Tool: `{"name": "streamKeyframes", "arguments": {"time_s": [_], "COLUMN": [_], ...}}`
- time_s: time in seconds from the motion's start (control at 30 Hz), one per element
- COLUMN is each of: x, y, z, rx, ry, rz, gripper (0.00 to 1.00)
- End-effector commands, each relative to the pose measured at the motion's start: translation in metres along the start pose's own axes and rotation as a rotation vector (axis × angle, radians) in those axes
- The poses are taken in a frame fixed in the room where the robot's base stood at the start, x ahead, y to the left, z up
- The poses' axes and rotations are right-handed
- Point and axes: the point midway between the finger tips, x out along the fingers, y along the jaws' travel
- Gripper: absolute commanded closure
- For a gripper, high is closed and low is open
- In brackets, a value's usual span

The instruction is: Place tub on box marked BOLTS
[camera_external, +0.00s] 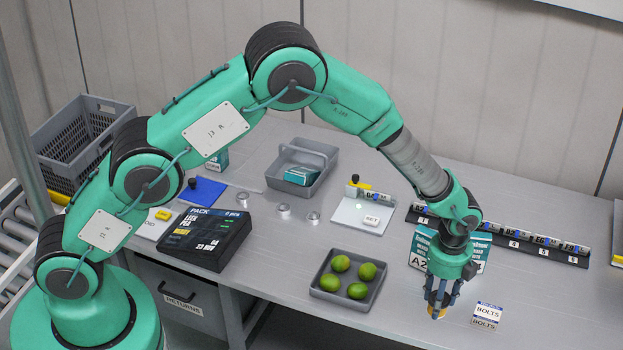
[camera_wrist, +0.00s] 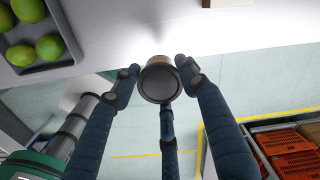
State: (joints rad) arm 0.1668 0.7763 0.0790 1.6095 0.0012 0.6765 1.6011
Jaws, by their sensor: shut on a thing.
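My gripper (camera_external: 440,298) points down near the front right edge of the table. It is shut on a small round tub (camera_wrist: 160,84), which shows a dark round end between my three fingers in the wrist view. I cannot tell how high the tub is above the table.
A grey tray with several green limes (camera_external: 347,279) stands left of my gripper. A teal box marked A2 (camera_external: 419,252) stands close behind it. The wrist view shows orange totes (camera_wrist: 290,150) on the floor beyond the table edge.

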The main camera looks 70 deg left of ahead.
Motion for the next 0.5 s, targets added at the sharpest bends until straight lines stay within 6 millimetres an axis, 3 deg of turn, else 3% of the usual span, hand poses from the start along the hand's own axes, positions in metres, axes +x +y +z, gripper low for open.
{"name": "streamKeyframes", "arguments": {"time_s": [0.27, 0.5], "x": [0.001, 0.004], "y": [-0.011, -0.039], "z": [0.001, 0.002], "rx": [0.0, 0.0], "ry": [0.0, 0.0], "rz": [-0.001, 0.0], "gripper": [0.86, 0.86]}}
